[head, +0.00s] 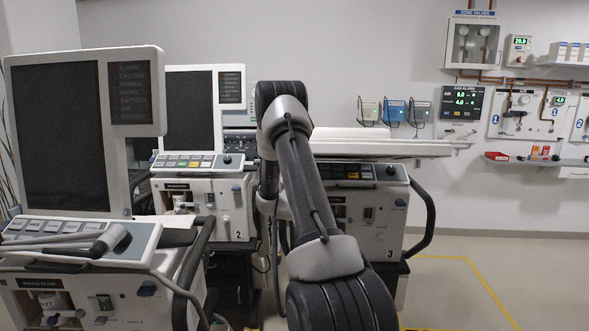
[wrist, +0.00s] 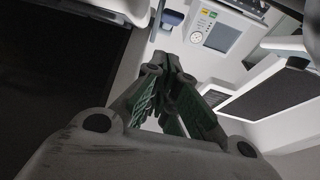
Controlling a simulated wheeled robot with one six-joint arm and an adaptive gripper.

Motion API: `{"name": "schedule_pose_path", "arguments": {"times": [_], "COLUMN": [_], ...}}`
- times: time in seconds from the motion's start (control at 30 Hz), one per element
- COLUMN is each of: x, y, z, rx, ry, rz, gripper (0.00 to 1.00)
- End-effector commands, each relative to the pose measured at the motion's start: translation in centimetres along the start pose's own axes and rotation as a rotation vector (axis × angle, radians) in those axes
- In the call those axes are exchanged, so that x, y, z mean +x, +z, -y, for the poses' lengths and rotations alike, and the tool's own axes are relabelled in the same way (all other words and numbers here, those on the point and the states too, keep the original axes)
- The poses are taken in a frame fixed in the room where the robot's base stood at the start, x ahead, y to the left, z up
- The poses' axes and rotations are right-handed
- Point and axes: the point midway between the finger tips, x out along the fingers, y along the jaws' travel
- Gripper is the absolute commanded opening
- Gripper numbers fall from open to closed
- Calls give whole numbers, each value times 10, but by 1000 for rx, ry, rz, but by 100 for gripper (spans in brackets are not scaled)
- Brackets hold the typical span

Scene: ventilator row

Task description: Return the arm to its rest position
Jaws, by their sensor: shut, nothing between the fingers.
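My arm (head: 308,190) rises from the bottom middle of the head view, bends at a high elbow, and its far part hangs down behind. My gripper is not clearly visible in the head view. In the wrist view my gripper (wrist: 168,62) has its fingers together, with nothing between them. Beyond the fingertips are a pale machine front with a small grey screen (wrist: 222,38) and coloured buttons, and a blue knob (wrist: 172,18). I cannot tell which ventilator this is.
A ventilator (head: 85,255) with a dark screen stands close at left. Ventilator 2 (head: 230,195) and ventilator 3 (head: 375,215) stand behind my arm. A gas panel (head: 525,110) and shelf are on the right wall. The floor at right is clear, with yellow lines (head: 480,280).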

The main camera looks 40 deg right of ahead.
Motion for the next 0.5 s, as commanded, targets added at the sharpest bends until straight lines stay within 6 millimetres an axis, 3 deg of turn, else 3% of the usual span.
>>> {"name": "schedule_pose_path", "arguments": {"times": [0.3,0.5], "x": [-52,-72], "y": [5,7], "z": [1,0], "rx": [0,2], "ry": [-2,0], "rz": [-1,-4], "gripper": [0,0]}}
